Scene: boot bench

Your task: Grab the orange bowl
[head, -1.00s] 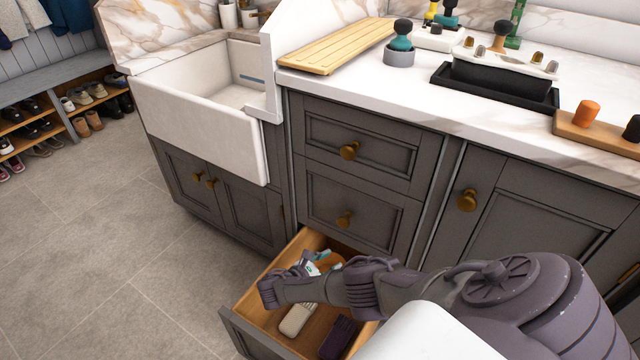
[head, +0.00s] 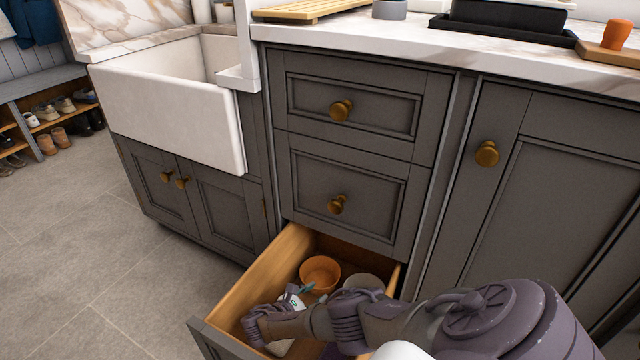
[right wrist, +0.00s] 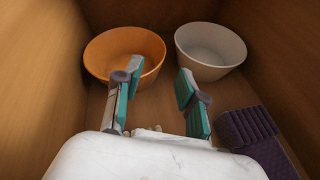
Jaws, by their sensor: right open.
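The orange bowl (head: 320,273) stands upright in the back of the open bottom drawer (head: 270,268). In the right wrist view the orange bowl (right wrist: 124,50) is at the upper left. My right gripper (right wrist: 158,72) is open and empty. Its left finger overlaps the right part of the bowl in that view; I cannot tell whether it touches. In the head view my right gripper (head: 306,288) is over the drawer just in front of the bowl, partly hidden by my arm. My left gripper is not in view.
A pale bowl (right wrist: 210,48) sits to the right of the orange bowl. A dark purple ribbed item (right wrist: 247,132) lies at the drawer's right side. Wooden drawer walls stand close around. Closed drawers with a brass knob (head: 337,204) are above the open drawer.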

